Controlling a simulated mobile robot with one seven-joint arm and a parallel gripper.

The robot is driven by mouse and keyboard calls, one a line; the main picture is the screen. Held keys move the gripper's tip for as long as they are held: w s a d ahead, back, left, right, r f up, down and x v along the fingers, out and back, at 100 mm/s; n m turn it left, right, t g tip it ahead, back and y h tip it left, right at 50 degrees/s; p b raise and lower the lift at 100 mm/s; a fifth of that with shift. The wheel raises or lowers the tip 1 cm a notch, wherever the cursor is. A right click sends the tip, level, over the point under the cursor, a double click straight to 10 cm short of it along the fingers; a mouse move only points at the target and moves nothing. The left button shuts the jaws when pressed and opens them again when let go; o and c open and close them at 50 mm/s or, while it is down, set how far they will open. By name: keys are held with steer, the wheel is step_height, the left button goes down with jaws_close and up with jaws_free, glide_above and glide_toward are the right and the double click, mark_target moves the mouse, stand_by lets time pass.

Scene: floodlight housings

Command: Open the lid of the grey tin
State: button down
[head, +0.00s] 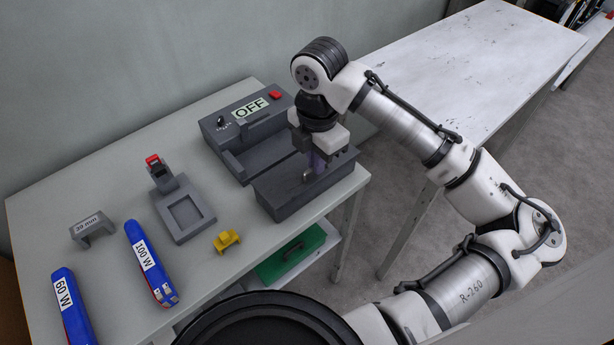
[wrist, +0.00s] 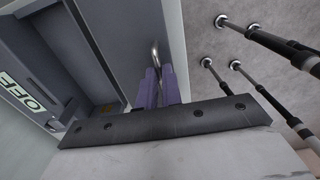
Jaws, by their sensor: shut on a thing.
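The grey tin (head: 283,204) is a dark grey box at the right end of the table in the head view. Its lid looks down and flat. The lid also shows as a grey panel in the wrist view (wrist: 110,30), with a thin metal handle (wrist: 155,52) standing from it. My gripper (head: 313,172) points down over the tin. In the wrist view its purple fingers (wrist: 160,85) are shut on the handle, which comes out between their tips. The part of the handle between the fingers is hidden.
A grey unit marked OFF (head: 236,125) stands close behind the tin. A grey fixture with a red clip (head: 184,212), a yellow block (head: 227,241), a 20 mm block (head: 92,229) and two blue packs (head: 150,262) lie to the left. A green case (head: 290,254) sits below.

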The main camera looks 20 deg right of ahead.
steer(key=shift+w+a+r+p, duration=0.1)
steer(key=shift+w+r+p, duration=0.15)
steer(key=shift+r+p, duration=0.25)
steer(key=shift+w+a+r+p, duration=0.1)
steer(key=shift+w+r+p, duration=0.2)
steer(key=shift+r, duration=0.25)
stand_by(0.5)
steer(key=shift+w+a+r+p, duration=0.15)
steer(key=shift+w+r+p, duration=0.15)
steer(key=shift+p, duration=0.15)
steer(key=shift+w+r, duration=0.1)
steer(key=shift+w, duration=0.05)
